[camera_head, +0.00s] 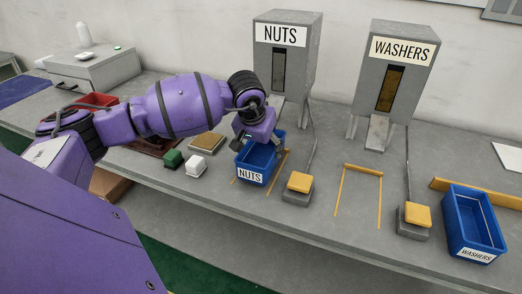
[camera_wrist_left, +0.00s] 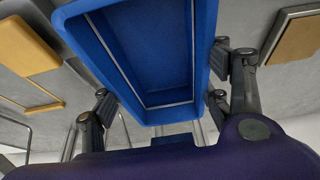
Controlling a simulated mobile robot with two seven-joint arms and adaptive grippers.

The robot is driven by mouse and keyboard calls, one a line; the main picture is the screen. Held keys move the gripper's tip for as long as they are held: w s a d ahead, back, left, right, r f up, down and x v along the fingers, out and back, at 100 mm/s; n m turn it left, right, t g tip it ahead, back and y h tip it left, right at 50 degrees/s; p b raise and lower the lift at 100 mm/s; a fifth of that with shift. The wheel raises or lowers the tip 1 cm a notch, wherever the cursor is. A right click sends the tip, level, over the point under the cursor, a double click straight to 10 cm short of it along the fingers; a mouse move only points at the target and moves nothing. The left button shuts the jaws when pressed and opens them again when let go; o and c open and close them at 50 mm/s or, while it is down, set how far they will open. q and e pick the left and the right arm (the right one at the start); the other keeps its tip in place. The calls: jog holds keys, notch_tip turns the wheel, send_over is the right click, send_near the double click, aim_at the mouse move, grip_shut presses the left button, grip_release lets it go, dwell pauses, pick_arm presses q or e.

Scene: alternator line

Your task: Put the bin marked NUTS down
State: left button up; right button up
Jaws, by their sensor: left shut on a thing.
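The blue bin marked NUTS (camera_head: 250,176) is at the yellow floor lines in front of the NUTS dispenser (camera_head: 282,60). Its label faces the bench's front edge. My left gripper (camera_head: 258,142) reaches over the bin from behind and is shut on it. In the left wrist view the bin (camera_wrist_left: 150,50) looks empty, with finger pads of the gripper (camera_wrist_left: 162,95) at both sides. Whether the bin's underside touches the bench cannot be told. My right gripper is out of view.
A yellow-topped pad (camera_head: 300,183) stands right of the bin. An empty yellow-outlined spot (camera_head: 361,172) lies below the WASHERS dispenser (camera_head: 396,65). The blue WASHERS bin (camera_head: 475,225) is at the far right.

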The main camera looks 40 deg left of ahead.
pick_arm(q)
jog(key=shift+f, duration=0.75)
